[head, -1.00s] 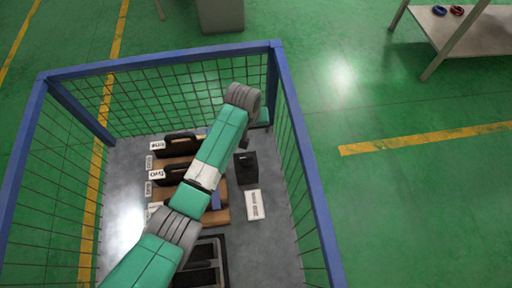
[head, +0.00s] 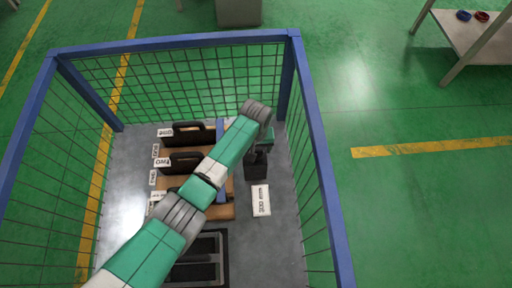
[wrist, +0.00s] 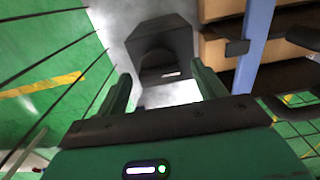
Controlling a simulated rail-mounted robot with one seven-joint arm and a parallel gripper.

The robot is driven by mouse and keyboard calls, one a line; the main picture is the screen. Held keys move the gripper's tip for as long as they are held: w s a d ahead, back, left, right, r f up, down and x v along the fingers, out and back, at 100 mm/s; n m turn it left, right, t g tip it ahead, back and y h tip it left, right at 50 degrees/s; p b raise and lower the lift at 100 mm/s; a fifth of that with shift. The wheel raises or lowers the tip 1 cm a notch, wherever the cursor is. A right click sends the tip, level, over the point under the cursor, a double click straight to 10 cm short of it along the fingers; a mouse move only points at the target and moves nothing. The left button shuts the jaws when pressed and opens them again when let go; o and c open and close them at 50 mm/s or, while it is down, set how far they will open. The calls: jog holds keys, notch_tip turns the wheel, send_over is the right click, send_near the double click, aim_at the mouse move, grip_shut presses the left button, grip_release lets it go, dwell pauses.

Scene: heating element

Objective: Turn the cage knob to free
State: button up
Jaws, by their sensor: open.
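A dark box (head: 256,170) stands on the grey floor inside the blue-framed cage, with a white label in front of it. In the wrist view the dark box (wrist: 175,38) has a rounded dark knob-like part (wrist: 157,60) on its near side. I cannot read its setting. My gripper (wrist: 160,85) is open, with its two green fingers pointing at this part and spread to either side. They look apart from it, and nothing is between them. In the head view my gripper (head: 259,152) hangs over the box and hides part of it.
Black handled pieces (head: 186,135) sit on brown blocks left of the box, beside a blue bar (wrist: 254,45). The white label (head: 261,200) lies flat. The cage's blue rail (head: 318,150) and mesh stand close on the right. A table (head: 470,35) is outside.

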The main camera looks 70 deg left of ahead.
jog(key=c, duration=1)
jog(key=shift+r, duration=0.1)
jog(key=shift+m+p, duration=0.3)
jog(key=shift+p, duration=0.05)
jog(key=m+p, duration=0.2)
jog(key=m, duration=0.1)
jog(key=shift+r, duration=0.1)
jog(key=m+p, duration=0.1)
jog(key=m, duration=0.3)
jog(key=shift+m+p, duration=0.3)
jog(key=shift+p, duration=0.1)
jog(key=m+p, duration=0.1)
jog(key=m, duration=0.8)
jog(key=shift+m, duration=0.5)
